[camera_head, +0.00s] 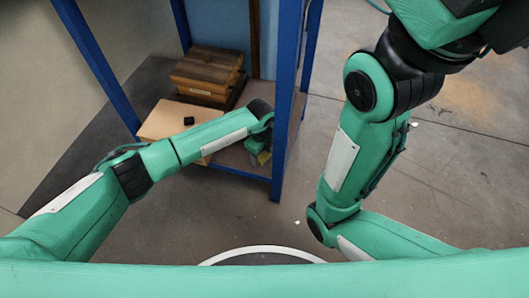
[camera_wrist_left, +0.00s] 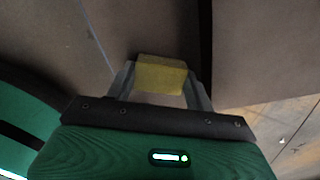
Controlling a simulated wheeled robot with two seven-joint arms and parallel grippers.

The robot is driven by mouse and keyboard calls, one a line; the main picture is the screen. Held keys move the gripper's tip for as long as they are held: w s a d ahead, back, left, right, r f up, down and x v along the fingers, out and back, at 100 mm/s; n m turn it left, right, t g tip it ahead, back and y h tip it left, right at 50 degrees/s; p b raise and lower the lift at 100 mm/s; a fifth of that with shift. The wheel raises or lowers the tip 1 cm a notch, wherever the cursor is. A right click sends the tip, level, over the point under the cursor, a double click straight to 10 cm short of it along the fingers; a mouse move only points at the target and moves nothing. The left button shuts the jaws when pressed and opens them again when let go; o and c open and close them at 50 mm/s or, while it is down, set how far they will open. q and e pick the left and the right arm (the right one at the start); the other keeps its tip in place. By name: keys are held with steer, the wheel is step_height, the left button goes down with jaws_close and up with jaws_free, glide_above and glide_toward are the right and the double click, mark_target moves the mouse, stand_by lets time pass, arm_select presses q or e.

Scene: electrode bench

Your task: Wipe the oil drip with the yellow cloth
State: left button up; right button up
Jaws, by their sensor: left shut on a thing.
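The yellow cloth (camera_wrist_left: 162,73) is a small folded block between the fingertips of my left gripper (camera_wrist_left: 160,80) in the left wrist view. The gripper is shut on it. In the head view my left gripper (camera_head: 257,146) reaches over the right part of the blue rack's low shelf, and a little of the yellow cloth (camera_head: 263,157) shows below it. A brown-grey surface lies beyond the cloth; I cannot tell whether they touch. I cannot make out an oil drip in either view; the arm and gripper hide part of the shelf. My right gripper is out of view.
The blue rack's post (camera_head: 283,105) stands close to my left gripper. The floor (camera_head: 445,170) at right is open, with a brownish stain (camera_head: 470,95).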

arm_select(q)
steer(key=shift+r+p, duration=2.7)
steer(key=shift+r, duration=0.2)
step_height(320, 180, up, 3)
steer(key=p, duration=0.3)
